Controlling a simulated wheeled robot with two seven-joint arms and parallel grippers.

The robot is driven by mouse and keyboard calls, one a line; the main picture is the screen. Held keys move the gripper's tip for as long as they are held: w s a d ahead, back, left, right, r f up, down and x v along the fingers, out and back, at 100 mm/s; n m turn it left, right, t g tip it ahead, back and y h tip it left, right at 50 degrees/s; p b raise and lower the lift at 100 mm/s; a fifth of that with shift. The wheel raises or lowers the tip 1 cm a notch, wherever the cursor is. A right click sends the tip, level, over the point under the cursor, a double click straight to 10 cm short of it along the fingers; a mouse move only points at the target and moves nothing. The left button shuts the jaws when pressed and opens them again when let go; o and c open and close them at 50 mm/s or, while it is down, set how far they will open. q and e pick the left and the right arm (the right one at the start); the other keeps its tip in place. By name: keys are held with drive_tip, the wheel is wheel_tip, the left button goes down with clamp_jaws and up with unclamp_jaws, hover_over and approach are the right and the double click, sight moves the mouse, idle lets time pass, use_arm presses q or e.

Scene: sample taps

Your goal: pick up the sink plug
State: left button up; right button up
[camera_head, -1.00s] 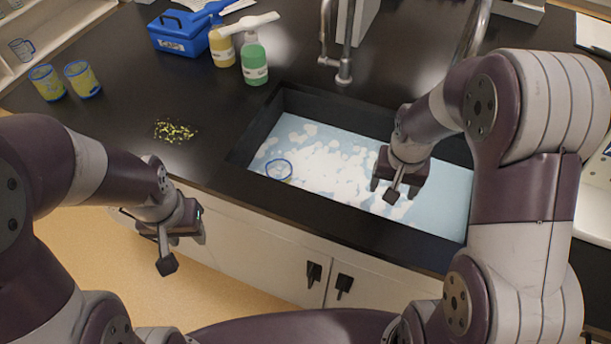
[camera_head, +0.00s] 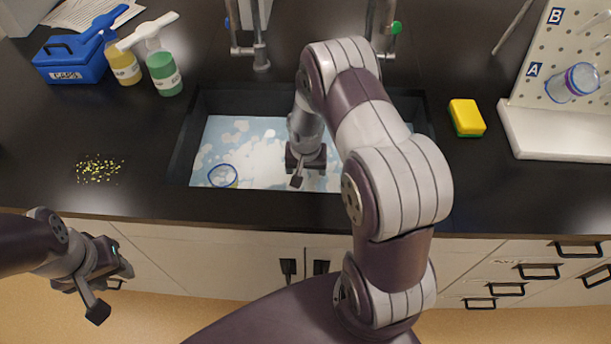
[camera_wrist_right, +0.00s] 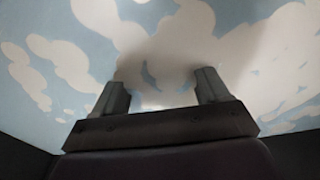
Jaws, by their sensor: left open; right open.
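No sink plug can be made out; foam and cloudy blue water (camera_head: 245,140) hide the sink floor. The dark sink (camera_head: 185,150) is set into the black counter. My right gripper (camera_head: 298,178) is inside the sink, low over the foamy water. In the right wrist view its two fingers (camera_wrist_right: 158,95) are apart with only water and foam between them; whether the tips touch the water I cannot tell. My left gripper (camera_head: 98,300) is open and empty, in front of the counter at the lower left.
A blue-rimmed glass (camera_head: 222,176) sits in the sink's left front. Taps (camera_head: 260,50) stand behind the sink. A yellow-green sponge (camera_head: 467,117) and a white pegboard rack (camera_head: 560,130) are at right. Bottles (camera_head: 163,72), a blue caps box (camera_head: 70,62) and yellow crumbs (camera_head: 98,170) are at left.

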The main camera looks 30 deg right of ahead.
drive_tip(key=shift+f, duration=0.2)
drive_tip(key=c, duration=1.2)
drive_tip(key=shift+o, duration=0.2)
